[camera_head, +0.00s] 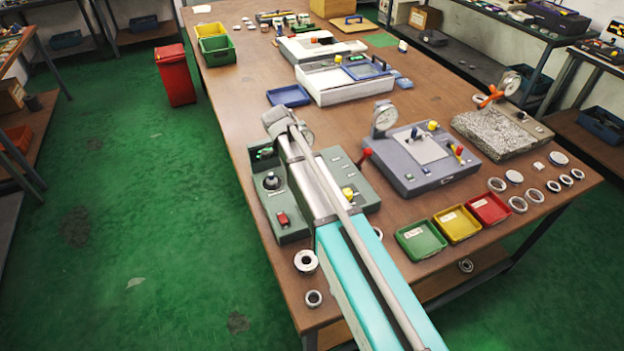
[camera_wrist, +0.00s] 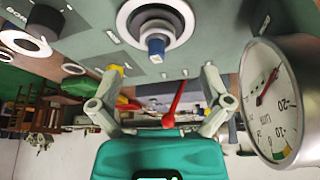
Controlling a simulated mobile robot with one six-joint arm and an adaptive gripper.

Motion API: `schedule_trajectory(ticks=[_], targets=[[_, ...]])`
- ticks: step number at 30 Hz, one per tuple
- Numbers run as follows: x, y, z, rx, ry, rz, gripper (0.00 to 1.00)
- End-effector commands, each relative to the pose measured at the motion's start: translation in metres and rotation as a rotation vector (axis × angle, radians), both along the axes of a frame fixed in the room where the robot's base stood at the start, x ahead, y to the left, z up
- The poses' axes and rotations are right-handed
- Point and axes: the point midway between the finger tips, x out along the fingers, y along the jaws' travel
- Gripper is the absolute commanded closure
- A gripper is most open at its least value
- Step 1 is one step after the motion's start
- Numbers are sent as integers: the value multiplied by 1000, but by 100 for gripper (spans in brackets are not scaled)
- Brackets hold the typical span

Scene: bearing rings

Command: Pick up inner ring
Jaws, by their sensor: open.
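My gripper (camera_wrist: 162,72) is open and empty in the wrist view, its two fingers spread apart. A pale ring (camera_wrist: 156,18) surrounds a blue-tipped post on the green-grey fixture beyond the fingers; whether it is loose is unclear. A white ring (camera_wrist: 24,40) shows at the upper left, apart from the fingers. In the head view a larger ring (camera_head: 306,261) and a smaller ring (camera_head: 314,298) lie at the table's near left edge. I cannot tell which ring is the inner ring. The gripper's fingers are not visible in the head view.
A dial gauge (camera_wrist: 268,95) stands close right of the gripper. A red lever (camera_wrist: 174,106) shows between the fingers. Green (camera_head: 421,239), yellow (camera_head: 457,224) and red (camera_head: 488,209) trays stand at the table's front. Several rings lie at right. The grey fixture (camera_head: 420,160) stands beside the green fixture (camera_head: 268,205).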

Motion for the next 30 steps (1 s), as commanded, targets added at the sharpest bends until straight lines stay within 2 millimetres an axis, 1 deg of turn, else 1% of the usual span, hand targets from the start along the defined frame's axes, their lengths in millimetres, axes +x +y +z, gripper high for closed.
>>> schedule_trajectory(ticks=[8, 21, 25, 30], targets=[[0, -2, -8, 0, 0, 0, 2], [0, -14, -41, 0, 0, -1, 2], [0, -17, -47, 0, 0, -1, 2], [0, -19, -49, 0, 0, 0, 2]])
